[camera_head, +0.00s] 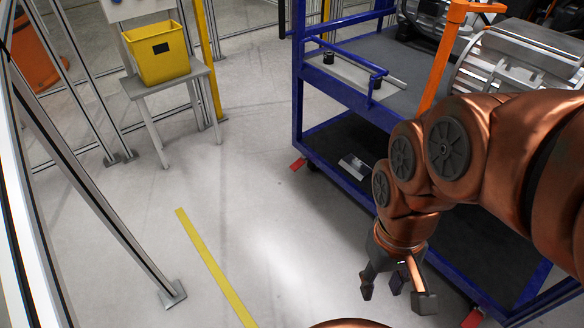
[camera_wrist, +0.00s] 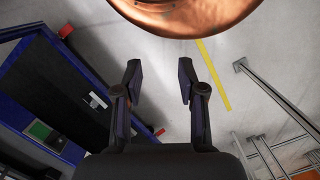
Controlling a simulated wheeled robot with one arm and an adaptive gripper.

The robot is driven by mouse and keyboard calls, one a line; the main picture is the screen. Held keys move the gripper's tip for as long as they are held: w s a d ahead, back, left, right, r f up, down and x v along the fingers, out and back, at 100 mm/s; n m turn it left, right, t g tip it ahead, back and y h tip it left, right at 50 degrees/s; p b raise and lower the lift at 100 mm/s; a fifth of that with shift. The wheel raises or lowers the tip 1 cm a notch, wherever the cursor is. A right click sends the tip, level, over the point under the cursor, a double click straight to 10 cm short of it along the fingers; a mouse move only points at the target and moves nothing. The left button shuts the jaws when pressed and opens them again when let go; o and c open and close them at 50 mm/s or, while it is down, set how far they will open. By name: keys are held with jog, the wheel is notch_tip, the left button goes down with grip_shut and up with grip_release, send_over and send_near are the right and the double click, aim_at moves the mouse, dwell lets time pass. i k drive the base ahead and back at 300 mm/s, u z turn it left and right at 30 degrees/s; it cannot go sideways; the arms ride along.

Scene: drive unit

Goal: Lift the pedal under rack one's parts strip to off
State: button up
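Rack one appears to be the blue rack (camera_head: 298,90); I see no label for it. The grey parts strip (camera_head: 345,73) with small black parts lies on its top shelf at the left end. A red pedal (camera_head: 298,164) sits low at the rack's foot below that end; it also shows in the wrist view (camera_wrist: 160,131). Its tilt is too small to tell. A second red pedal (camera_head: 473,319) is at the near corner, also in the wrist view (camera_wrist: 66,30). My gripper (camera_head: 396,292) points down, open and empty, beside the rack, apart from both pedals; its fingers show spread in the wrist view (camera_wrist: 160,82).
Clear floor with a yellow line (camera_head: 215,268) lies left of the rack. A yellow bin (camera_head: 160,55) stands on a small grey table at the back left. Fence posts (camera_head: 105,190) run along the left. A metal motor housing (camera_head: 515,65) sits on the rack's top.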

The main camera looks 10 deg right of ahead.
aim_at(297, 164)
jog(key=u, duration=0.4)
jog(key=i, duration=2.15)
jog(key=u, duration=0.85)
jog(key=i, duration=0.5)
jog(key=u, duration=0.15)
